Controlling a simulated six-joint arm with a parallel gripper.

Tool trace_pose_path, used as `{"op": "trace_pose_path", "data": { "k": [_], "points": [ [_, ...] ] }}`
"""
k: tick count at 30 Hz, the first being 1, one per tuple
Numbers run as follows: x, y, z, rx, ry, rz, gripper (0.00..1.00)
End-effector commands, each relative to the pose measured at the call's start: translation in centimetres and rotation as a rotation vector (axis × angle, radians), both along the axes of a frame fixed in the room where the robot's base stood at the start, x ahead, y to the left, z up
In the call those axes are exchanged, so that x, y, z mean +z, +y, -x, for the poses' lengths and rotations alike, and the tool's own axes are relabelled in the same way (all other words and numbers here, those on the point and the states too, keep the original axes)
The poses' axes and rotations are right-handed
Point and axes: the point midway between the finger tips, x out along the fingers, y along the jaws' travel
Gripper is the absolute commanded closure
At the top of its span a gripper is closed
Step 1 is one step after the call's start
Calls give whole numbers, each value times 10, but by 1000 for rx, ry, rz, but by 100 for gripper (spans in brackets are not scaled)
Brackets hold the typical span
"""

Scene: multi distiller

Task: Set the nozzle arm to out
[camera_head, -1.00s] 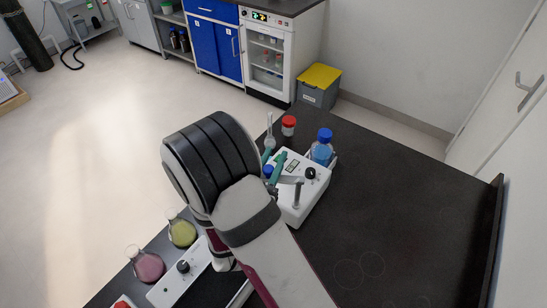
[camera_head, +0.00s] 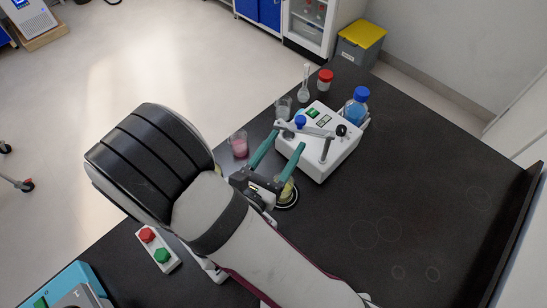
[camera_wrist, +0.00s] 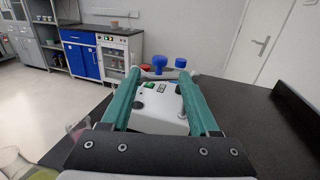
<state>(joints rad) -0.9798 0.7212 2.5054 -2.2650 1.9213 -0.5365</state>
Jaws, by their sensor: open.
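The white device (camera_head: 318,160) stands on the black bench, with a green-lit display, a black knob and a blue cap on top. A grey nozzle arm (camera_head: 311,131) lies across its top, beside an upright grey post (camera_head: 325,150). My gripper (camera_head: 289,141) has two teal fingers, set apart with nothing between them, at the near left edge of the device. In the wrist view the fingers (camera_wrist: 160,75) frame the device (camera_wrist: 160,115) from either side. The head view does not show clearly whether a fingertip touches the nozzle arm.
A blue-capped bottle (camera_head: 357,107) stands right of the device. A red-capped jar (camera_head: 325,80) and glassware stand behind it. A beaker of pink liquid (camera_head: 239,145) is left of my fingers. A red-and-green button box (camera_head: 158,249) is nearer. The bench's right side is clear.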

Motion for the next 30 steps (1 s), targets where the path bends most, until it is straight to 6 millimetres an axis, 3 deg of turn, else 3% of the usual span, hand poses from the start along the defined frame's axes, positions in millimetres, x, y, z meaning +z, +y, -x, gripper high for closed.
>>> {"op": "trace_pose_path", "data": {
  "k": [6, 15, 17, 20, 24, 26, 30],
  "points": [
    [0, 21, 35, 3, -1, -2, 39],
    [0, 23, 41, -1, 0, -1, 39],
    [0, 24, 40, -2, -2, -4, 46],
    [-2, 39, 26, -48, -93, -109, 64],
    [-2, 76, -26, -235, -480, -491, 89],
    [-1, 83, -48, -325, -674, -652, 100],
    [0, 84, -83, -487, -1047, -916, 100]
  ]
}}
